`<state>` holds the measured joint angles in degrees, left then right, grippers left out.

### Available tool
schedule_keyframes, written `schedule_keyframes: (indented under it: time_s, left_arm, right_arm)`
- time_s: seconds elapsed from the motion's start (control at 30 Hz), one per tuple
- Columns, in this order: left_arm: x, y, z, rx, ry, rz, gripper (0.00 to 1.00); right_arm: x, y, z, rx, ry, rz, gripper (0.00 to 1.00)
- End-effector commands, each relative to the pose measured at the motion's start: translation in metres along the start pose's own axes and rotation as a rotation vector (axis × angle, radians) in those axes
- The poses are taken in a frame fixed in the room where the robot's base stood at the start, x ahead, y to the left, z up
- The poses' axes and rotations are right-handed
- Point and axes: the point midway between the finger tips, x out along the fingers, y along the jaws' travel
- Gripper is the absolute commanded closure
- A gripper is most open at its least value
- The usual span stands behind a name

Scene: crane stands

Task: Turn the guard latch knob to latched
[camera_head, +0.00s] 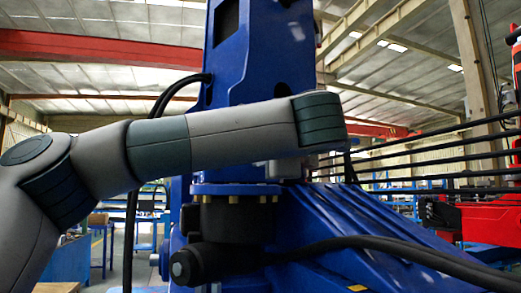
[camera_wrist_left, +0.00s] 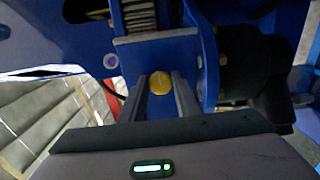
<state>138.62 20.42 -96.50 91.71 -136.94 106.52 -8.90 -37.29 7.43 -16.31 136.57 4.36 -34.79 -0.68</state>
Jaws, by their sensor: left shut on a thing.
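The guard latch knob (camera_wrist_left: 160,82) is a small yellow round piece in front of a blue-grey plate, seen in the left wrist view. My left gripper (camera_wrist_left: 161,88) has one finger on each side of the knob and is shut on it. A thin line crosses the knob's face; I cannot tell whether that marks its latched position. In the head view my left arm reaches across from the left to the blue crane stand (camera_head: 245,80), and the knob and fingers are not clearly visible there. My right gripper is in neither view.
A dark motor-like housing (camera_wrist_left: 250,70) sits close to the right of my fingers in the left wrist view. Black hoses (camera_head: 370,243) run across the blue base in the head view. Black rails (camera_head: 420,155) and red machinery (camera_head: 490,215) stand at the right.

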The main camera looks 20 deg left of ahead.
Motion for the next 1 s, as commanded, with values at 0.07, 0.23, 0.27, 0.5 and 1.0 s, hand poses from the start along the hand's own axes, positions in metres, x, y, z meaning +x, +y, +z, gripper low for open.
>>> schedule_keyframes:
  time_s: [0.07, 0.23, 0.27, 0.5, 1.0]
  left_arm:
    - [-0.0003, -0.0002, 0.0005, 0.019, -0.001, 0.0, 0.93]
    - [-0.0004, -0.0005, 0.0005, 0.034, -0.002, 0.0, 0.93]
    - [-0.0003, -0.0005, 0.0005, 0.034, -0.002, 0.0, 0.93]
    - [-0.0003, -0.0008, 0.0006, 0.034, -0.002, 0.0, 0.93]
    - [-0.0024, -0.0004, 0.0003, 0.032, -0.001, 0.0, 0.53]
  right_arm:
    - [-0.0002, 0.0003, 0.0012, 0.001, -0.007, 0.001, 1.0]
    - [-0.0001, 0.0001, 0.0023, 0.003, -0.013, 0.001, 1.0]
    - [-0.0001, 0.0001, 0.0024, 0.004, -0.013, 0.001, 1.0]
    - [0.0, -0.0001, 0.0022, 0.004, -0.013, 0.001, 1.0]
    - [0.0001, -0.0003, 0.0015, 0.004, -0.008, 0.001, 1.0]
